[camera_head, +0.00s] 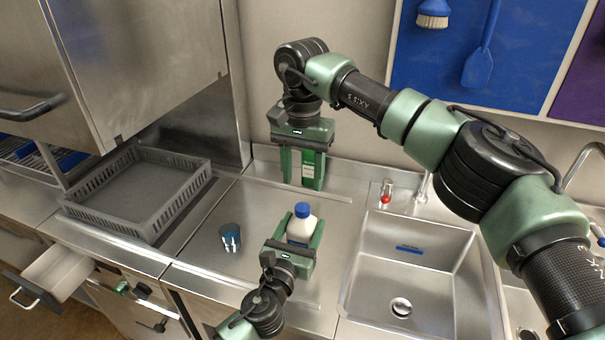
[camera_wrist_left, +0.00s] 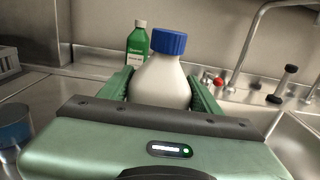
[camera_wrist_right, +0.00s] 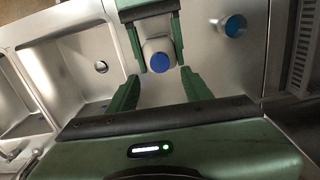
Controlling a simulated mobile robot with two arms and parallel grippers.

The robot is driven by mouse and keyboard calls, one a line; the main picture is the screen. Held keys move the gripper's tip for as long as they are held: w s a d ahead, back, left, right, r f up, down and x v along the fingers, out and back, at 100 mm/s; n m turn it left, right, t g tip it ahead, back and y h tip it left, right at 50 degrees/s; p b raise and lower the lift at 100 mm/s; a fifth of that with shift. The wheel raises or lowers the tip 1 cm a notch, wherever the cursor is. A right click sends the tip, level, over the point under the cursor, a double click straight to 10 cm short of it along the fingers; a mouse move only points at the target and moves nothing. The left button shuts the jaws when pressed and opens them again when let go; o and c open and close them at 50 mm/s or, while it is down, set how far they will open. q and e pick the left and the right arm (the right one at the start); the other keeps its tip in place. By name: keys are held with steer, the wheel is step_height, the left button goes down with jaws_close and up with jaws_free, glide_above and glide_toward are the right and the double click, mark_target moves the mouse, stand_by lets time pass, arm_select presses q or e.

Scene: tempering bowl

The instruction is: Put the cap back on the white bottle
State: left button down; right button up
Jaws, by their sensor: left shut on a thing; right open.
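The white bottle (camera_head: 299,230) stands upright on the steel counter. Its blue cap (camera_head: 302,210) sits on top of the neck, and looks level in the left wrist view (camera_wrist_left: 169,42). My left gripper (camera_head: 300,237) is shut on the body of the white bottle, from the front. My right gripper (camera_head: 303,185) is open and empty, pointing down behind and above the bottle. In the right wrist view, the cap (camera_wrist_right: 159,62) shows beyond the open right fingers (camera_wrist_right: 158,84), clear of them.
A small blue cup (camera_head: 230,237) is left of the white bottle. A grey crate (camera_head: 135,190) is farther left. The sink (camera_head: 415,272) lies to the right.

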mark_target(303, 207)
steer(key=shift+n, duration=0.3)
step_height(303, 207, down, 8)
steer(key=shift+f, duration=0.1)
stand_by(0.6)
jaws_close()
